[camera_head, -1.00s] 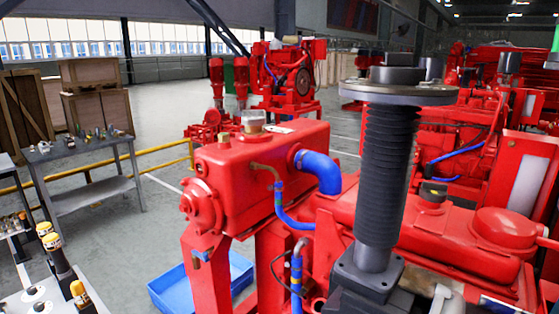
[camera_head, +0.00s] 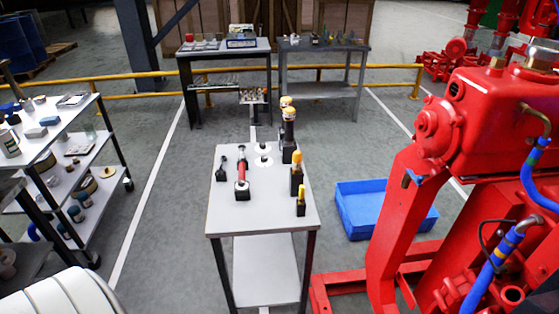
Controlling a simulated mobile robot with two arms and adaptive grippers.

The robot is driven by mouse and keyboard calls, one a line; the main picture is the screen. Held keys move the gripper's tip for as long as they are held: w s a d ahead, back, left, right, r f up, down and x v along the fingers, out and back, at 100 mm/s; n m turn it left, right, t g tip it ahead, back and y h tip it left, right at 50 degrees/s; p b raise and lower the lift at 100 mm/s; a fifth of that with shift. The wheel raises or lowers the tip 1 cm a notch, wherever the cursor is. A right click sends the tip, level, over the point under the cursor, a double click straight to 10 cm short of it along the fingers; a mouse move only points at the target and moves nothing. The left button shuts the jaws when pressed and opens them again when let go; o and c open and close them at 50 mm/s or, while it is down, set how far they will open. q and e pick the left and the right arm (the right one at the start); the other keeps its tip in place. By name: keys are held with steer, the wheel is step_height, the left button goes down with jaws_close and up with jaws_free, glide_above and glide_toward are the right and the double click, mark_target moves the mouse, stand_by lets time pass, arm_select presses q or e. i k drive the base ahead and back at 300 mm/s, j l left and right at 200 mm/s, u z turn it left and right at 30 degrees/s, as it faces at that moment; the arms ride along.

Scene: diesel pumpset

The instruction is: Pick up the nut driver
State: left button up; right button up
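Several upright tools stand on a small white-topped table in the middle (camera_head: 262,218). One is a red-handled tool (camera_head: 242,168) in a black block near the table's left side. A small dark tool (camera_head: 222,170) is left of it. A tall black tool with a yellowish top (camera_head: 289,135) stands at the far right. Two yellow-topped tools, a larger one (camera_head: 297,172) and a smaller one (camera_head: 301,203), stand along the right edge. They are too small to tell which is the nut driver. Neither gripper is in view.
A shelf cart with bottles and boxes (camera_head: 50,140) stands left. Two grey tables, left (camera_head: 185,62) and right (camera_head: 357,68), stand behind, near a yellow rail (camera_head: 400,66). A blue bin (camera_head: 350,222) and red pumpset (camera_head: 400,215) are right. Floor between cart and middle table is clear.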

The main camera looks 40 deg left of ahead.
mark_target(297, 161)
steer(key=u, duration=1)
steer(key=z, duration=1.45)
steer(key=u, duration=1.4)
